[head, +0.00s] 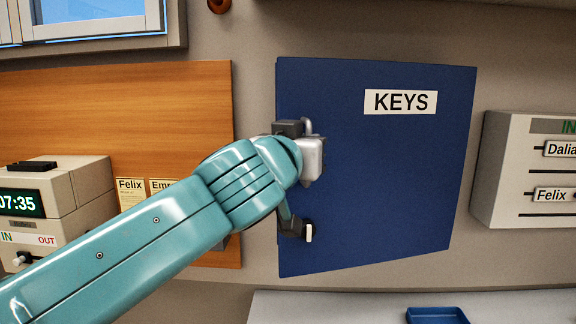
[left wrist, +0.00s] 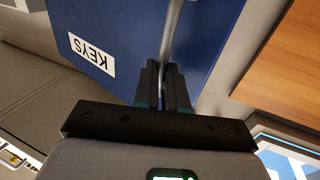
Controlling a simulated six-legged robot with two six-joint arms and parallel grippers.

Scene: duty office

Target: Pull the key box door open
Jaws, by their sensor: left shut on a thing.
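The blue key box door (head: 400,175) with a white KEYS label (head: 401,102) is on the wall in the head view. The door also fills the top of the left wrist view (left wrist: 125,25), its label upside down. My left gripper (head: 303,135) is at the door's left part, and my forearm hides some of that edge. In the left wrist view the two black fingers (left wrist: 164,75) are shut on the grey bar of the door handle (left wrist: 174,28). I cannot tell whether the door stands ajar. My right gripper is not in view.
A wooden board (head: 150,100) and a time clock (head: 55,205) are at the left. A pale name rack (head: 515,210) hangs close to the right of the box. A blue tray (head: 437,315) lies on the pale surface (head: 330,310) below.

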